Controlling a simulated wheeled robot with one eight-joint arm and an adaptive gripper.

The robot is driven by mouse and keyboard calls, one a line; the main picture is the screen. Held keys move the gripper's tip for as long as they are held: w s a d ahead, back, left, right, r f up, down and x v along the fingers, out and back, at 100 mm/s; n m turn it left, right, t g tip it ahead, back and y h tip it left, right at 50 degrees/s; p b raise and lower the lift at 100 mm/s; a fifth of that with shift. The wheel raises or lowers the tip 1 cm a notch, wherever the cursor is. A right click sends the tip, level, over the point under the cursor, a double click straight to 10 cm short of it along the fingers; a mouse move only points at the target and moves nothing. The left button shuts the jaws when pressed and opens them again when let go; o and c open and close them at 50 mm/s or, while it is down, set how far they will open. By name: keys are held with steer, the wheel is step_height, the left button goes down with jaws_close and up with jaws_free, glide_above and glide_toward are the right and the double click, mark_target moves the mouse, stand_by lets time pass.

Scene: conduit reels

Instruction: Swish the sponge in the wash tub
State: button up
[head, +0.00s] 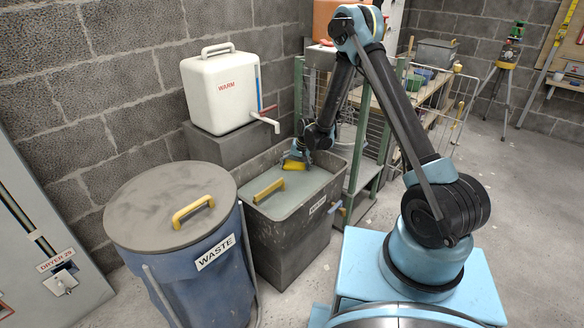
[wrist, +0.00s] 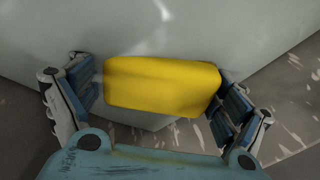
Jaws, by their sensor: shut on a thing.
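The wash tub (head: 290,245) is a dark grey bin with pale grey-green water (head: 298,188) in it. My gripper (head: 301,156) reaches down over the tub's far end. It is shut on the yellow sponge (head: 293,165), which shows low at the far end, close to the water. In the wrist view the sponge (wrist: 160,86) lies crosswise between the two fingers of my gripper (wrist: 162,96), gripped at its ends. I cannot tell whether the sponge touches the water.
A yellow bar (head: 268,190) shows at the tub's near end. A blue waste bin (head: 205,265) with a grey lid stands at the near left. A white warm-water tank (head: 220,95) with a tap stands behind the tub. A green-posted rack (head: 371,150) is close on the right.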

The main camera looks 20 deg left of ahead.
mark_target(302, 169)
steer(key=d, duration=0.1)
steer(key=s+d, duration=0.1)
steer(key=d, duration=0.1)
steer(key=shift+s+d, duration=0.3)
steer(key=shift+d, duration=0.05)
steer(key=w+a, duration=0.1)
steer(key=a, duration=0.1)
steer(key=w+a, duration=0.1)
steer(key=a, duration=0.1)
steer(key=w+a, duration=0.1)
steer(key=a, duration=0.1)
steer(key=shift+o, duration=0.7)
steer(key=shift+w+a, duration=0.15)
steer(key=shift+a, duration=0.35)
steer(key=s+d, duration=0.1)
steer(key=d, duration=0.1)
steer(key=s+d, duration=0.1)
steer(key=d, duration=0.1)
steer(key=s+d, duration=0.1)
steer(key=d, duration=0.2)
steer(key=shift+s, duration=0.15)
steer(key=shift+c, duration=0.7)
steer(key=shift+w+a, duration=0.45)
steer(key=shift+a, duration=0.35)
steer(key=shift+w+a, duration=0.4)
steer(key=shift+a, duration=0.4)
step_height(302, 169, up, 18)
steer(key=shift+r, duration=0.15)
